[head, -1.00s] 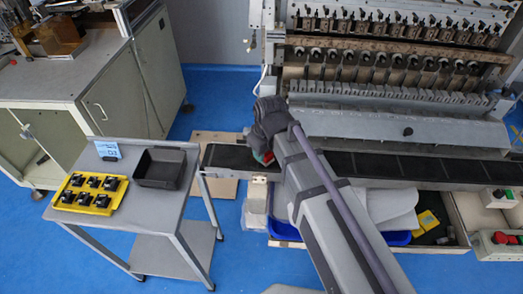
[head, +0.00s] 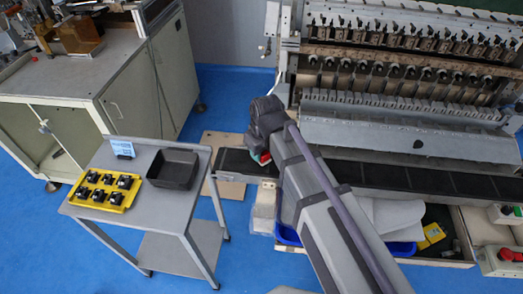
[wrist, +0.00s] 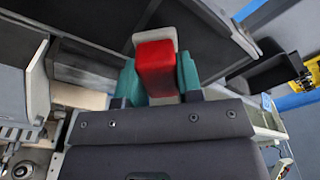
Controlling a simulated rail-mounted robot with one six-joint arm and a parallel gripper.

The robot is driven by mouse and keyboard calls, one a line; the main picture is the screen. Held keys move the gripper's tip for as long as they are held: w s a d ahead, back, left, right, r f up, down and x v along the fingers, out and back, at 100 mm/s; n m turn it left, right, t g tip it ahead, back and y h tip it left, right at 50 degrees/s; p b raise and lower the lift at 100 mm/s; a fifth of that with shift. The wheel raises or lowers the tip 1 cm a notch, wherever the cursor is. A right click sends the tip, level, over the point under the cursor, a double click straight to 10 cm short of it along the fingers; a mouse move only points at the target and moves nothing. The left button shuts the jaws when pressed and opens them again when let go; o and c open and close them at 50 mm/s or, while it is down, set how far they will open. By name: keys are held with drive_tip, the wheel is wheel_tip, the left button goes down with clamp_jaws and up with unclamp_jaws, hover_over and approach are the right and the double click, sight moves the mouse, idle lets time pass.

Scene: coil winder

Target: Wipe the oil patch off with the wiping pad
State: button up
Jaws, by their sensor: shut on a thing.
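My gripper (wrist: 158,75) is shut on the wiping pad's red handle (wrist: 155,62), with a teal finger on each side. The pale edge of the pad (wrist: 138,41) shows beyond the handle. In the head view, my gripper (head: 262,157) is mostly hidden by my arm, near the left end of the dark belt (head: 375,176). A bit of red and teal shows there. I cannot tell whether the pad touches the belt. A small dark spot (head: 418,144) lies on the winder's grey sloped cover; I cannot tell whether it is the oil patch. No other patch is clear.
The coil winder (head: 400,70) stands behind the belt. A grey trolley (head: 150,215) at the left carries a yellow tray (head: 78,199) of black parts, an empty black bin (head: 173,169) and a blue card (head: 122,148). A blue crate (head: 288,235) is below the belt.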

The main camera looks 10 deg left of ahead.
drive_tip(key=shift+r+p, duration=1.3)
drive_tip(key=shift+r, duration=0.55)
drive_tip(key=shift+r, duration=0.1)
wheel_tip(320, 180, up, 3)
drive_tip(key=p, duration=0.3)
